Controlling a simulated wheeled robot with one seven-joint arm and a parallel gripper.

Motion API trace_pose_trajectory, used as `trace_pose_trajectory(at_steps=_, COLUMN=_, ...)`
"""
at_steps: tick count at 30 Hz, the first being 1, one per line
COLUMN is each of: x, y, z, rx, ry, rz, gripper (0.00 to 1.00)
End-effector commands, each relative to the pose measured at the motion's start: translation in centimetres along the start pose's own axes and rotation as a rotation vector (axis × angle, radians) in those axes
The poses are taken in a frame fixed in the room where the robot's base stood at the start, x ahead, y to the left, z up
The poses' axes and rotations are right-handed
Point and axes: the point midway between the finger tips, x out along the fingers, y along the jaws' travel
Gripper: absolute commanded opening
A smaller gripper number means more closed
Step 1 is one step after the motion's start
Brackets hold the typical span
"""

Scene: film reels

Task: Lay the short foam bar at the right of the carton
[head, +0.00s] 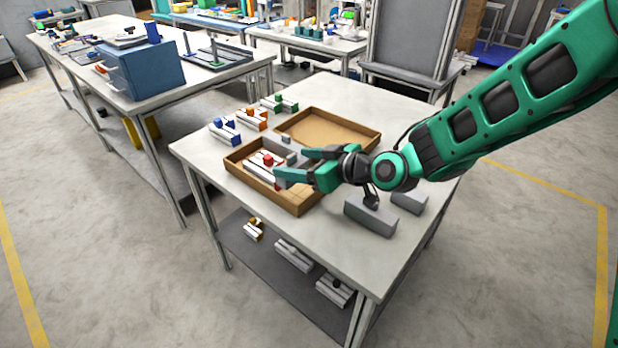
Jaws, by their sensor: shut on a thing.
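The carton (238,167) is a shallow brown open box on the near table. Inside it lies a pale device with a red knob (267,160). My gripper (296,165) is over the right part of the carton, its fingers pointing left. It is shut on a small grey block, which looks like the short foam bar (285,173); the fingers partly hide it. I cannot tell whether the bar touches the carton floor. Another small grey piece (288,141) shows at the carton's far side.
A second shallow brown box (338,137), empty, adjoins behind. Devices with blue (224,130), orange and green knobs stand at the back left. The table's front is clear.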

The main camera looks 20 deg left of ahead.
Motion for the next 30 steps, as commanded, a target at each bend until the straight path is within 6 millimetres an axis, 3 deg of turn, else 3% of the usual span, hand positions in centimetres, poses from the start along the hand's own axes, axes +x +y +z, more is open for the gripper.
trace_pose_trajectory(at_steps=6, x=-0.7, y=1.7, z=1.7, rx=0.001, ry=-0.001, rz=0.001, gripper=0.47)
trace_pose_trajectory(at_steps=11, x=-0.4, y=1.8, z=2.5, rx=0.0, ry=-0.002, rz=-0.002, gripper=0.47)
trace_pose_trajectory(at_steps=18, x=0.8, y=1.7, z=5.2, rx=0.0, ry=-0.002, rz=-0.002, gripper=0.47)
trace_pose_trajectory(at_steps=30, x=0.9, y=1.7, z=5.7, rx=0.0, ry=-0.001, rz=-0.001, gripper=0.47)
